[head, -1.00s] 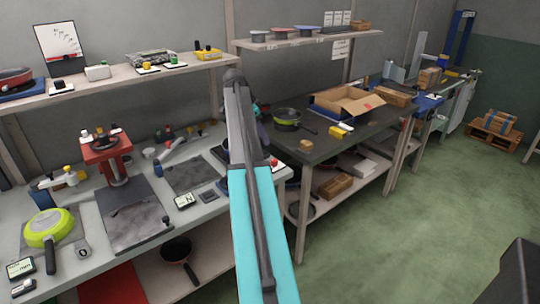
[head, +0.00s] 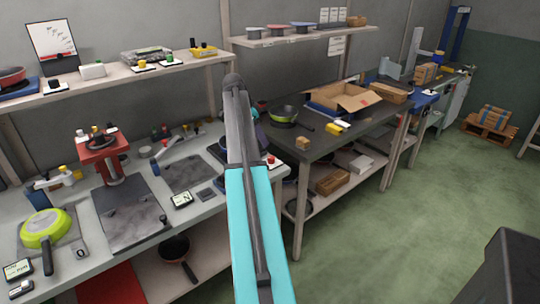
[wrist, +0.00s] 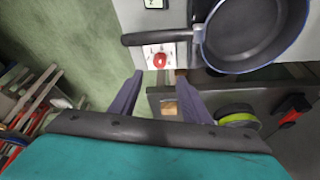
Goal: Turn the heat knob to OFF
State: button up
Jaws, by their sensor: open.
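The heat knob (wrist: 160,60) is red and sits on a white plate with small markings, too small to read. It also shows in the head view as a red spot (head: 270,159) at the bench's right end, just right of my arm. My gripper (wrist: 160,74) is open and empty, its two dark fingers pointing towards the knob's plate, one to each side of it in the wrist view. I see no contact with the knob. A dark pan (wrist: 248,32) with a blue rim is beside the knob, its handle passing just above it.
A dark table (head: 330,150) with an open cardboard box (head: 345,97) and a green-rimmed pan (head: 284,116) stands to the right. The workbench (head: 92,262) at left holds a red press (head: 103,150) and a green pan (head: 45,229). The green floor at right is largely clear.

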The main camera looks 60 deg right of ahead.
aim_at(271, 157)
jog(key=p+x, duration=0.1)
jog(key=x, duration=0.9)
jog(key=shift+s+d+f, duration=0.1)
jog(key=shift+f, duration=0.1)
jog(key=c, duration=0.9)
jog(key=shift+s, duration=0.1)
jog(key=shift+c, duration=0.7)
